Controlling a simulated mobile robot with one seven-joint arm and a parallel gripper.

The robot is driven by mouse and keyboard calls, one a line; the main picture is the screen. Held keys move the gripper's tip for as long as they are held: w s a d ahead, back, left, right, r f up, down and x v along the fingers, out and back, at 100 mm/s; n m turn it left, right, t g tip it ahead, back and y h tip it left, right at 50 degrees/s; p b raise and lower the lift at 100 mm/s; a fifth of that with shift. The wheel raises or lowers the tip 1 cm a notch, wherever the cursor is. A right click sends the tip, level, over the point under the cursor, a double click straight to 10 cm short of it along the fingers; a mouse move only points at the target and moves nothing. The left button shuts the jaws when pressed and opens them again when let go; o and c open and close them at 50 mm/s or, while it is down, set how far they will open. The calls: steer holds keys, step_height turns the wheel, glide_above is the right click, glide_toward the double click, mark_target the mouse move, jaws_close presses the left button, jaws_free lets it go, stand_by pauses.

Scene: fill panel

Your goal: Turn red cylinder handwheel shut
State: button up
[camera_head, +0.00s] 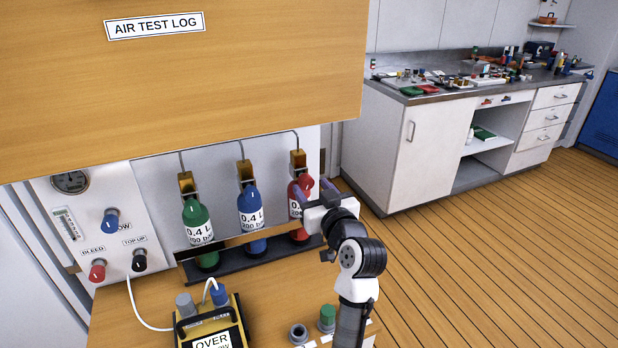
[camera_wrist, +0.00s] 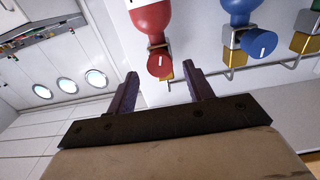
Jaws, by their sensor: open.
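The red cylinder (camera_head: 297,208) stands at the right end of a row of three, behind my gripper (camera_head: 313,190) in the head view. Its handwheel is hard to make out there. In the wrist view, the red cylinder (camera_wrist: 152,18) shows at the top, with its round red handwheel (camera_wrist: 160,66) below it, bearing a white mark. My open gripper (camera_wrist: 164,76) has its two purple fingers on either side of the handwheel, with clear gaps. Whether the fingertips reach the handwheel in depth, I cannot tell.
A blue cylinder (camera_head: 251,210) and a green cylinder (camera_head: 197,222) stand left of the red one. A wooden panel (camera_head: 200,85) overhangs the row. A yellow meter (camera_head: 208,325) sits on the bench below. In the wrist view, the blue handwheel (camera_wrist: 259,43) is close by.

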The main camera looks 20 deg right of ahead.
mark_target(306, 181)
steer(key=shift+w, duration=1.35)
steer(key=shift+c, duration=0.4)
steer(key=c, duration=0.9)
steer(key=shift+p, duration=0.3)
